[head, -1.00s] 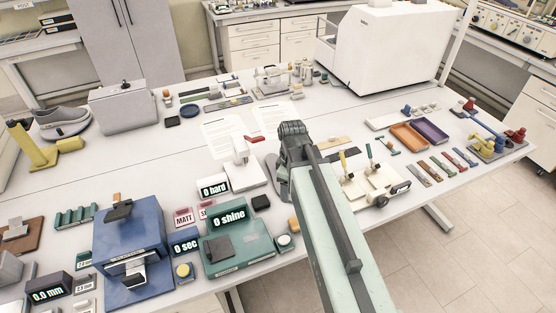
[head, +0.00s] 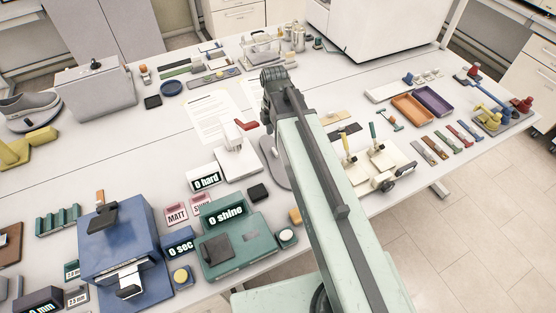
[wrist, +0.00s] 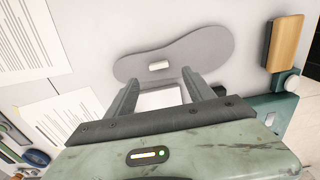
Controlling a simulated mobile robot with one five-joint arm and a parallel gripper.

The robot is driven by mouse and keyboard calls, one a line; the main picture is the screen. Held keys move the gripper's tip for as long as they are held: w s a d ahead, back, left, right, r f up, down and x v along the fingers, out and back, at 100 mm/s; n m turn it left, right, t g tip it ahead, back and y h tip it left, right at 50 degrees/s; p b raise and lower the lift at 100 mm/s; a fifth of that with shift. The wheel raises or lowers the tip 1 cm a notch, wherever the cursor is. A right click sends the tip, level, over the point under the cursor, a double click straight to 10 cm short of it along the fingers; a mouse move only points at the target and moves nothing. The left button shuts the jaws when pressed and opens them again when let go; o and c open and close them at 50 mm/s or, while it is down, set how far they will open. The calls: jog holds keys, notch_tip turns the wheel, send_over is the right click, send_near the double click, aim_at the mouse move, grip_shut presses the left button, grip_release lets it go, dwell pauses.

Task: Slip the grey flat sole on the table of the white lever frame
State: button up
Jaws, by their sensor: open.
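The grey flat sole (wrist: 205,45) lies flat on the bench in the wrist view, with a small pale block (wrist: 158,66) on it. In the head view the sole (head: 272,160) is partly hidden behind my arm. My gripper (wrist: 160,79) is open. Its two fingers point toward the sole's near edge, one on each side of the pale block, and nothing is held. The white lever frame (head: 238,158), with a red lever and a "0 hard" display, stands just left of the sole. A white surface, likely part of it, shows between my fingers.
The teal "0 shine" device (head: 245,250) and a small black block (head: 258,192) stand near the frame. An orange-tan block (wrist: 284,42) is to the sole's right in the wrist view. Paper sheets (head: 210,115) lie behind. A cream fixture (head: 378,165) stands right of my arm.

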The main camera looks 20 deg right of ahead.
aim_at(275, 150)
notch_tip(275, 150, down, 8)
jog(key=b, duration=0.6)
jog(key=shift+w+r, duration=0.1)
jog(key=shift+r, duration=0.4)
grip_shut()
notch_tip(275, 150, up, 18)
jog(key=p, duration=1.8)
